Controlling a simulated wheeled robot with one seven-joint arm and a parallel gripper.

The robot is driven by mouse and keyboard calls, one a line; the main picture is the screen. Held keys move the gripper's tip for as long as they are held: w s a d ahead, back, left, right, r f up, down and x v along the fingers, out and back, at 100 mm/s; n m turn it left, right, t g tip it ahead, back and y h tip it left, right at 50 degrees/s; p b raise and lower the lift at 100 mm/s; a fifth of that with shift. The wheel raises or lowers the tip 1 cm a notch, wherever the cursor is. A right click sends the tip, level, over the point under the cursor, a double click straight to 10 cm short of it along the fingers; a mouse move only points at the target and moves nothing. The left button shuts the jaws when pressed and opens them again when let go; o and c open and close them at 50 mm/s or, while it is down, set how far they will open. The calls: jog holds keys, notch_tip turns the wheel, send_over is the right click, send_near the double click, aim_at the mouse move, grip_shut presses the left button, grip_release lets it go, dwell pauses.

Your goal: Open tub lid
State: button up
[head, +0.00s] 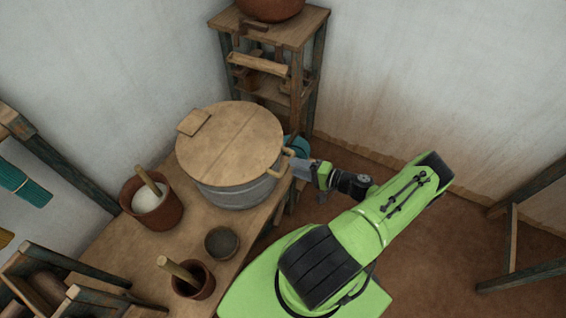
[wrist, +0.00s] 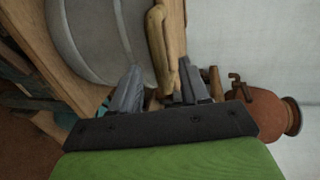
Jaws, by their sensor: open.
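The tub (head: 236,196) is a grey round vessel on the wooden table. Its round wooden lid (head: 235,140) lies flat on top and covers the mouth. A small wooden block (head: 193,122) sits at the lid's far-left edge. A wooden handle (head: 284,162) sticks out at the right rim. My gripper (head: 295,163) is at the tub's right side, close by this handle. In the wrist view my gripper's fingers (wrist: 160,68) are apart, and the handle (wrist: 158,40) reaches down between them. Whether a finger touches it I cannot tell. The tub's grey wall (wrist: 85,40) shows at upper left.
A brown pot of white stuff (head: 152,203), a small dark bowl (head: 221,242) and a pot with a stick (head: 193,279) stand on the table (head: 120,250). A shelf stand (head: 268,40) with a clay pot (head: 270,8) is behind the tub. Open floor lies right.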

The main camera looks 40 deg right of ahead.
jog(key=x, duration=0.6)
jog(key=shift+w, duration=0.15)
jog(key=shift+f, duration=0.15)
grip_shut()
